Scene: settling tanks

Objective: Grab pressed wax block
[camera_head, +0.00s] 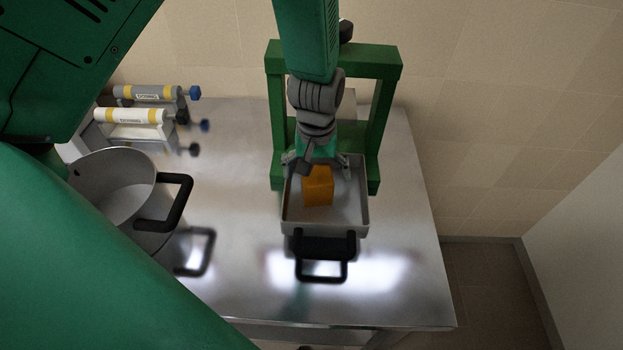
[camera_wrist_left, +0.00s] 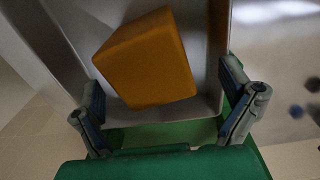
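The pressed wax block (camera_head: 318,187) is an orange cube-like block. It sits in a shallow metal tray (camera_head: 289,217) with a black handle at the front. In the left wrist view, the block (camera_wrist_left: 147,58) lies turned at an angle inside the tray (camera_wrist_left: 185,112). My left gripper (camera_head: 318,168) is over the tray's back part, close behind the block. Its two fingers also show in the left wrist view (camera_wrist_left: 160,85). They are open and spread wider than the block, with nothing held between them. My right gripper is not in view.
A green frame (camera_head: 386,110) stands around the back of the tray. A metal pot (camera_head: 112,190) with black handles stands at the left. Grey and white labelled cylinders (camera_head: 130,116) on a rack are at the back left. The steel table (camera_head: 400,270) is clear at the front right.

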